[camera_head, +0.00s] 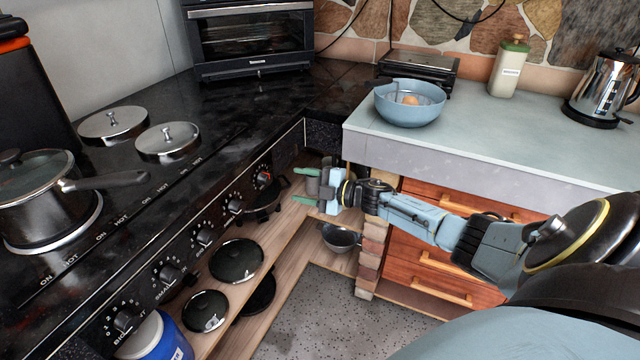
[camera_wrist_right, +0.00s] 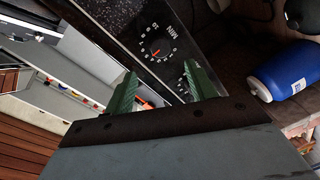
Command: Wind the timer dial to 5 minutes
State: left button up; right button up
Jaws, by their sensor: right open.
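The timer dial (camera_head: 263,178) is a small black knob with a red mark, at the far end of the row of knobs on the black stove front. In the right wrist view the dial (camera_wrist_right: 158,46) shows an orange-red pointer, a ring of white marks and the letters MIN. My right gripper (camera_head: 303,186) has green fingers and is open and empty, a short way right of the dial and apart from it. In its wrist view the fingertips (camera_wrist_right: 160,72) show with the dial just beyond them. My left gripper is not in view.
Other stove knobs (camera_head: 204,236) run toward the lower left. Shelves under the stove hold dark pans (camera_head: 236,261) and a blue jug (camera_head: 158,340). The counter's edge and brick pillar (camera_head: 371,250) are close to my right arm.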

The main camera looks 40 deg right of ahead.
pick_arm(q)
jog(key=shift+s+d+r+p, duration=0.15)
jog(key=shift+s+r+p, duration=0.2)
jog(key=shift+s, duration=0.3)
pick_arm(e)
jog(key=v, duration=0.4)
jog(key=shift+s+d, duration=0.2)
jog(key=shift+s, duration=0.15)
